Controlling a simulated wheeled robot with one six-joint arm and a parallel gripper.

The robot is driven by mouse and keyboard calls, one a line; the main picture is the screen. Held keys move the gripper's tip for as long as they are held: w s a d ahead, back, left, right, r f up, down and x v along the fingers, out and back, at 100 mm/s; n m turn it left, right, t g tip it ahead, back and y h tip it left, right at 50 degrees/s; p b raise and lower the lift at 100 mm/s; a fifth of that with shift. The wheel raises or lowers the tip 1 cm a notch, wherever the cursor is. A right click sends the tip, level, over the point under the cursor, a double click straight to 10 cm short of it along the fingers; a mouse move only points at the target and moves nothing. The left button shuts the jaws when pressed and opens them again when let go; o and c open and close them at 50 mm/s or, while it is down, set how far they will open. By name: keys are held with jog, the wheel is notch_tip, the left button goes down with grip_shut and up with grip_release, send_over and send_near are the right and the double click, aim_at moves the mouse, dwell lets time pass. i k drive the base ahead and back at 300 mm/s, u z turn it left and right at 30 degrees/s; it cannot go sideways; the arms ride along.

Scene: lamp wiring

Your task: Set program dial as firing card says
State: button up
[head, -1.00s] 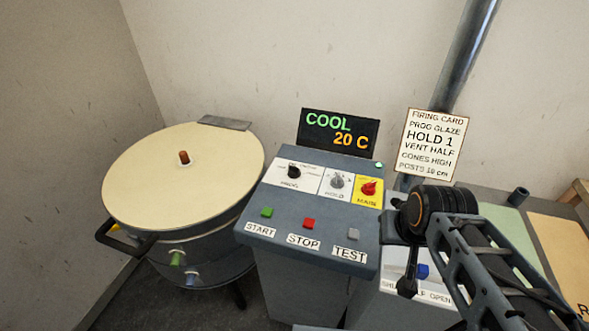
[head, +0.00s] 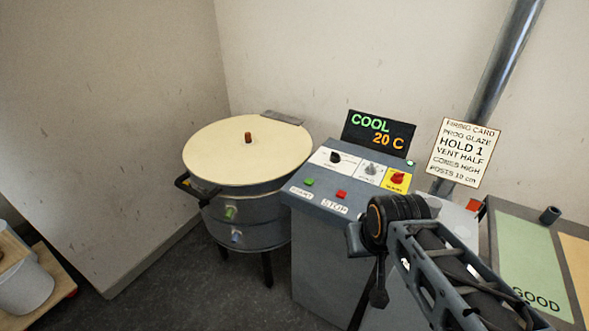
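The program dial (head: 336,157) is a black knob on the white left part of the control panel; its pointer setting is too small to read. The grey hold dial (head: 373,168) and the red main switch (head: 397,179) sit to its right. The firing card (head: 464,152) on the wall reads PROG GLAZE, HOLD 1, VENT HALF, CONES HIGH, POSTS 10 cm. The display (head: 379,134) shows COOL 20 C. My gripper is at the lower middle, in front of the panel's right side and apart from the dial; its fingers do not show clearly.
A round kiln (head: 247,153) with a cream lid and side handle stands left of the panel. Green start (head: 309,182) and red stop (head: 341,194) buttons lie below the dials. A table with a green GOOD mat (head: 535,262) is at right. A white bucket (head: 24,281) is at lower left.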

aim_at(335, 157)
jog(key=u, duration=0.5)
jog(key=k, duration=0.7)
jog(key=u, duration=1)
jog(key=i, duration=1.1)
jog(key=z, duration=0.65)
jog(key=i, duration=0.8)
jog(key=z, duration=1.3)
jog(key=i, duration=0.4)
jog(key=z, duration=0.3)
